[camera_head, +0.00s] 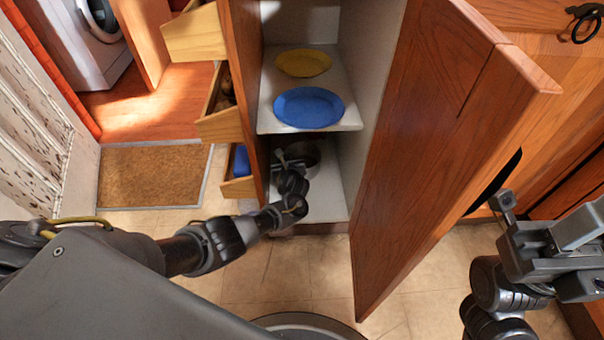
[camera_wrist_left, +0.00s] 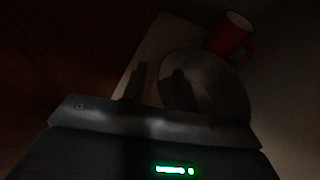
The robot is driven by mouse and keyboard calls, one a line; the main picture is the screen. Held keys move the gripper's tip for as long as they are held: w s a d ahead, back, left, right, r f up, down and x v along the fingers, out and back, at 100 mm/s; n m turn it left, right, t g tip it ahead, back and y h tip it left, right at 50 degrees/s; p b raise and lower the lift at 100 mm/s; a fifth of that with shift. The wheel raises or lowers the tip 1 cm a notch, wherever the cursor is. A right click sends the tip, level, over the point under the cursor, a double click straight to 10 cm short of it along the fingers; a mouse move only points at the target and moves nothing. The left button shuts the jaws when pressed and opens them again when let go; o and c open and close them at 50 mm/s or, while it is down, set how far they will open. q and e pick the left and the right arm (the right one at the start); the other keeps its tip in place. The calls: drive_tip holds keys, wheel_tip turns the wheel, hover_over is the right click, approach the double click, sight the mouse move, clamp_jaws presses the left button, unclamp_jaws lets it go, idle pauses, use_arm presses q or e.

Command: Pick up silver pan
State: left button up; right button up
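The silver pan (camera_head: 308,154) sits on the lower shelf inside the open cabinet, partly hidden by my left gripper. It also shows in the left wrist view (camera_wrist_left: 215,80), dim and round. My left gripper (camera_head: 283,160) reaches into the cabinet at the pan's left side. In the left wrist view, its two fingers (camera_wrist_left: 158,86) are apart, with the pan's left rim between or just beyond them; the dark hides whether they touch it. My right gripper (camera_head: 535,210) is outside the cabinet at the far right, away from the pan; its finger opening is unclear.
A red mug (camera_wrist_left: 230,35) stands beside the pan. A blue plate (camera_head: 308,107) and a yellow plate (camera_head: 303,63) lie on the shelf above. The open cabinet door (camera_head: 440,130) stands at the right. Open drawers (camera_head: 222,125) stick out at the left.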

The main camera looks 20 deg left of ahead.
use_arm(q)
drive_tip(key=shift+w+a, duration=0.15)
drive_tip(key=shift+c, duration=0.4)
clamp_jaws()
drive_tip(key=shift+r, duration=0.1)
